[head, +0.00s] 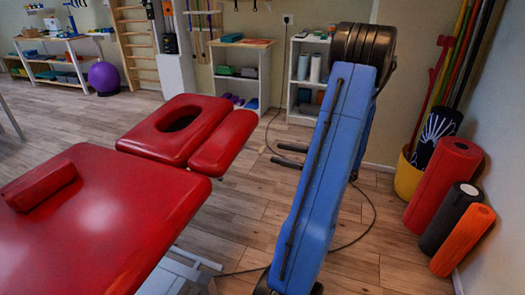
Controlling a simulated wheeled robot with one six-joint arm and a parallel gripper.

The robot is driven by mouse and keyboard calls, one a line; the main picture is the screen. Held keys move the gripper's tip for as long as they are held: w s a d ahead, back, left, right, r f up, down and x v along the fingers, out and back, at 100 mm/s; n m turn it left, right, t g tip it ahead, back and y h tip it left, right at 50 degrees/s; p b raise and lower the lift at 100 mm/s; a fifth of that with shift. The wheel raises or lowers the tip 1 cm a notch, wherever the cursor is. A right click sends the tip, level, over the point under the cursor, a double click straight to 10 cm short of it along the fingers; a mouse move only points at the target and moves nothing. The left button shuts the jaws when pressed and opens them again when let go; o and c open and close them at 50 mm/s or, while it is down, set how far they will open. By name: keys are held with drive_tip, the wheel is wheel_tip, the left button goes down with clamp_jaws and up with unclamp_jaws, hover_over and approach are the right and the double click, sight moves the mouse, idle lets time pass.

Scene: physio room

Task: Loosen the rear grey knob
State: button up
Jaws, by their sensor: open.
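No grey knob can be made out in the head view. A red padded treatment table (110,225) fills the lower left, with a separate head section (172,128) that has a dark oval face hole and a narrow side pad (224,143). My blue arm stands upright right of the table and hides part of the floor behind it. Two dark parallel fingers of my gripper (278,154) stick out left from behind the arm. They are apart with nothing between them, to the right of the side pad and not touching it.
Red, black and orange foam rollers (442,183) stand by the right wall beside a yellow bucket (407,178). White shelves (307,75) line the back wall. A purple ball (104,78) sits far left. A dark cable (365,228) crosses the wooden floor.

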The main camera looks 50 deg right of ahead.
sight(264, 150)
drive_tip(key=x, duration=0.8)
drive_tip(key=shift+w+a, duration=0.1)
drive_tip(key=shift+w, duration=0.05)
drive_tip(key=c, duration=1)
drive_tip(key=shift+c, duration=0.2)
